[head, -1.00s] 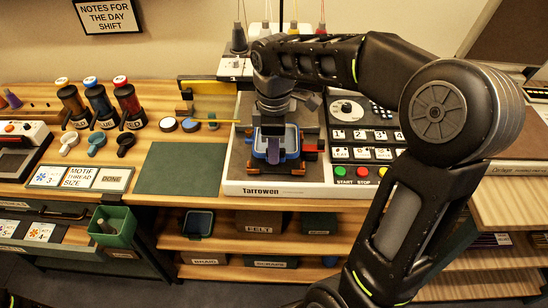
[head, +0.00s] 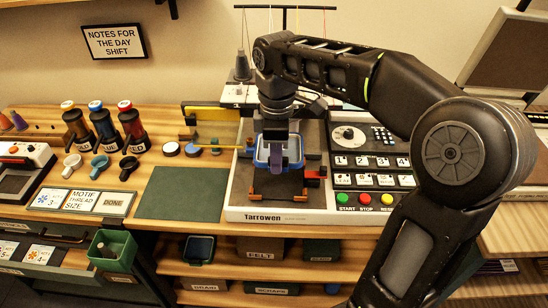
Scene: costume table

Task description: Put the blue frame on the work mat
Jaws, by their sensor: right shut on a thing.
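The blue frame (head: 262,166) is held by my right gripper (head: 278,150) above the dark bed of the Tarrowen machine (head: 318,216). A grey-violet patch shows inside the frame. The gripper comes down from above and is shut on the frame; its fingertips are partly hidden. The frame is higher than the orange clamps (head: 254,197) on the machine bed and looks apart from them. The work mat (head: 183,193), flat and dark green, lies left of the machine with nothing on it. My left gripper is not in view.
The machine's button panel (head: 372,165) is at right. Shelves with bins are below.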

